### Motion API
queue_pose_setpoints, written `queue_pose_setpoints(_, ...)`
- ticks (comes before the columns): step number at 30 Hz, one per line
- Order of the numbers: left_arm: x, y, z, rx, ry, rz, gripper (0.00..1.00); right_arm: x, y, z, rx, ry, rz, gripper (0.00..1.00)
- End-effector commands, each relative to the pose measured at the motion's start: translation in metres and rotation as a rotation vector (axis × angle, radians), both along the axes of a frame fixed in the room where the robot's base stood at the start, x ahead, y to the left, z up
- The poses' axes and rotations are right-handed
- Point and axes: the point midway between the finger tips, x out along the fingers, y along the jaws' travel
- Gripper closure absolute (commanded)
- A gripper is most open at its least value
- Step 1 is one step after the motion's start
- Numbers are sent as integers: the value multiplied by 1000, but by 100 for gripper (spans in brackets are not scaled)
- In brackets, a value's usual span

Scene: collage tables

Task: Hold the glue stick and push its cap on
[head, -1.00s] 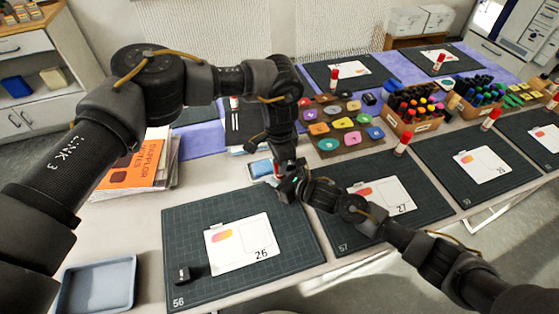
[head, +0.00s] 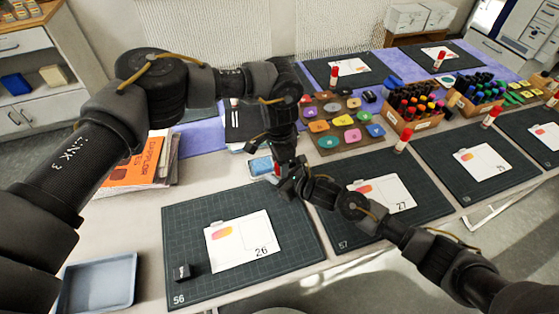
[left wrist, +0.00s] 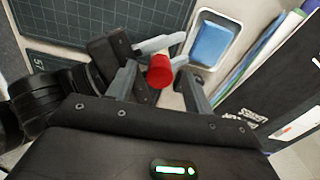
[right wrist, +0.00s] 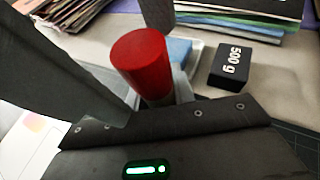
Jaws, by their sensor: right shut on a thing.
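A red cap (left wrist: 160,72) sits at the top of the glue stick, whose body is mostly hidden. It also shows large in the right wrist view (right wrist: 142,62) and small in the head view (head: 277,170). My right gripper (head: 290,187) is shut on the glue stick below the red part. My left gripper (left wrist: 160,88) is above, with its fingers apart on either side of the cap and gaps visible in the left wrist view. I cannot tell how far the cap is seated.
A blue pad in a white tray (head: 261,167) lies just behind the grippers. A black 500 g weight (right wrist: 245,67) stands close by. Cutting mat 56 (head: 190,225) is in front with card 26 and a small black block (head: 182,272). An empty blue tray (head: 98,283) is front left.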

Motion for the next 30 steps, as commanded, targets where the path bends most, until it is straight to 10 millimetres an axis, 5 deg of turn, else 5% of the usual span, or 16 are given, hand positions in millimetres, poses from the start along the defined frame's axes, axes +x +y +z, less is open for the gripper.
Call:
queue_pose_setpoints(11, 0, 0, 7, 0, 0, 0, 47, 0, 0, 0, -1, 1, 0, 100)
queue_pose_setpoints(30, 0, 1, 113, 0, -2, -1, 47, 0, 0, 0, -1, 1, 0, 100)
